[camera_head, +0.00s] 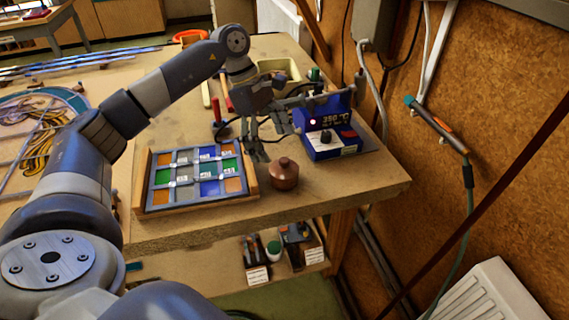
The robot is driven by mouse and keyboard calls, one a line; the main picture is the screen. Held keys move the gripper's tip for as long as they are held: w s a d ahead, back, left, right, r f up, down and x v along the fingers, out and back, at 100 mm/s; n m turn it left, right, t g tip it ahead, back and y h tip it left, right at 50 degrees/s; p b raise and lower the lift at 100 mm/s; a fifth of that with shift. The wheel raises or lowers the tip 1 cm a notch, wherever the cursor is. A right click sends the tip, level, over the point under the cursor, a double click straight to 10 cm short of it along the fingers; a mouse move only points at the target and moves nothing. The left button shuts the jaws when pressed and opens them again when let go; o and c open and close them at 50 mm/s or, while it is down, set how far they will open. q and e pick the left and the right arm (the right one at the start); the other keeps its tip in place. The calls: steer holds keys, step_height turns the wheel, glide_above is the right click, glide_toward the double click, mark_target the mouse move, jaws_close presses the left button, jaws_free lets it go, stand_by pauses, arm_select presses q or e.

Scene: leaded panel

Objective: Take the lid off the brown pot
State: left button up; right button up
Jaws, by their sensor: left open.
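The brown pot (284,180) stands upright near the front right edge of the wooden bench. Its lid (284,164), with a small knob on top, sits on it. My left gripper (275,151) hangs above and just behind the pot, pointing down. Its fingers are apart, with nothing seen between them. I cannot tell its exact gap to the lid. My right gripper is not in view.
A tray of coloured glass squares (197,208) lies left of the pot. A blue soldering station (325,137) stands close behind it on the right, near the cork wall. The bench (355,192) has bare room right of the pot.

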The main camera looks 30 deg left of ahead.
mark_target(284, 159)
arm_select(q)
steer(key=shift+w+d+f, duration=0.3)
steer(key=shift+w+f, duration=0.1)
steer(key=shift+f, duration=0.35)
steer(key=p+x, duration=0.2)
steer(key=x, duration=0.1)
steer(key=shift+w+d+f, duration=0.15)
steer(key=shift+d+f, duration=0.05)
steer(key=shift+d, duration=0.1)
steer(key=shift+d+f, duration=0.15)
steer(key=shift+f, duration=0.4)
steer(key=shift+w, duration=0.1)
steer(key=c, duration=1.2)
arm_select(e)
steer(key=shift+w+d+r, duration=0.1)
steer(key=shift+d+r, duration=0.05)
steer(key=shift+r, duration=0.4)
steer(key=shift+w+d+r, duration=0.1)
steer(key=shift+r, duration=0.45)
